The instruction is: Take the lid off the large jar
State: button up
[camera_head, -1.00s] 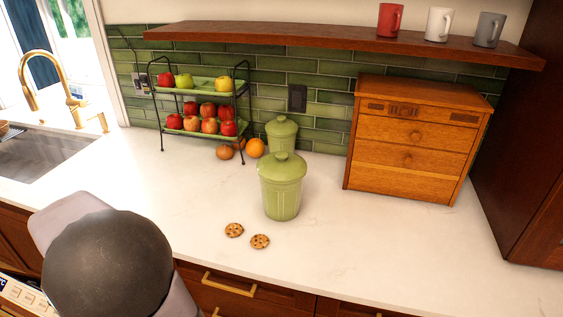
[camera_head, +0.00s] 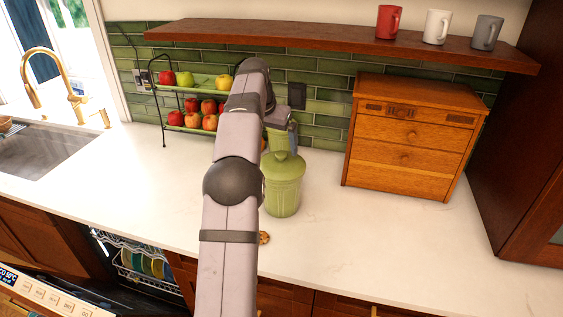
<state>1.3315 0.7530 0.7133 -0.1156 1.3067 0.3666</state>
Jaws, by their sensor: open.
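The large green jar (camera_head: 284,197) stands upright on the counter, with its domed green lid (camera_head: 284,166) and small knob in place. My arm reaches up in front of the jar's left side. My gripper (camera_head: 291,138) is open and small in view, just above and behind the lid as seen here, partly hidden by my wrist. I cannot tell whether it touches the lid. The second, smaller green jar behind is mostly or wholly covered by my arm and gripper.
A two-tier rack (camera_head: 190,80) of apples stands at the back left, partly behind my arm. A wooden drawer box (camera_head: 408,140) is to the right. A shelf with mugs (camera_head: 340,41) runs above. A cookie (camera_head: 264,238) shows beside my arm. Counter right of the jar is clear.

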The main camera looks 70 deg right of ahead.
aim_at(281, 155)
jog(key=shift+s+d+r, duration=0.15)
jog(key=shift+s+d, duration=0.15)
jog(key=shift+s, duration=0.35)
jog(key=shift+x, duration=1.1)
jog(key=shift+s+p+x, duration=0.1)
jog(key=shift+p+x, duration=0.45)
jog(key=shift+x, duration=0.7)
jog(key=shift+s+p+x, duration=0.15)
jog(key=shift+p+x, duration=0.35)
jog(key=shift+x, duration=0.75)
